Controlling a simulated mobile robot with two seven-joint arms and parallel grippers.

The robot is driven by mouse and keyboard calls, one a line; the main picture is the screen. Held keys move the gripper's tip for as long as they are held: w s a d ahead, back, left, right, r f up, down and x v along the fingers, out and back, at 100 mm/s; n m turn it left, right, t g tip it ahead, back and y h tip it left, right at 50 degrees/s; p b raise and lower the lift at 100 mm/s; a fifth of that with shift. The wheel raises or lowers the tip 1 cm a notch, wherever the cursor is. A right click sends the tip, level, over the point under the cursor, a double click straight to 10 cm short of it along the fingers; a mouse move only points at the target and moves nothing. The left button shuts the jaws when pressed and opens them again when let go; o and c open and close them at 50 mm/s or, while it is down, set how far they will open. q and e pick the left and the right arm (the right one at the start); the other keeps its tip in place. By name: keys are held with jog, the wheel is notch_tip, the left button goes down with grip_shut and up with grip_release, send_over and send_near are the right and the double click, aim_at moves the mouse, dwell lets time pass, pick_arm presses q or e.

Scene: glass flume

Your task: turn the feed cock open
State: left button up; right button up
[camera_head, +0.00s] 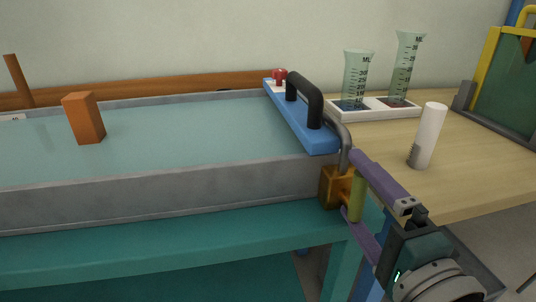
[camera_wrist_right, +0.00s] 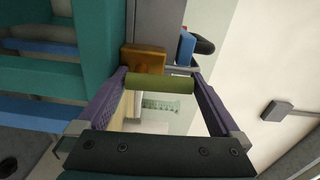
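The feed cock has a brass body (camera_head: 336,186) at the right end of the flume and an olive-green bar handle (camera_head: 356,200). In the right wrist view the brass body (camera_wrist_right: 143,58) lies just behind the green handle (camera_wrist_right: 160,84), which spans crosswise between the fingertips. My right gripper (camera_head: 354,186) has its purple fingers wide apart, one at each end of the handle. I cannot tell whether the fingertips press on it. In the head view the handle stands about upright. My left gripper is not in view.
An orange block (camera_head: 84,117) stands at left. A white cylinder (camera_head: 427,136) and two measuring glasses in a white tray (camera_head: 375,113) stand on the wooden table (camera_head: 465,160).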

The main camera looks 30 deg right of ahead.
jog(key=shift+s, duration=0.1)
jog(key=v, duration=0.9)
jog(key=shift+s+a, duration=0.15)
jog(key=shift+s, duration=0.2)
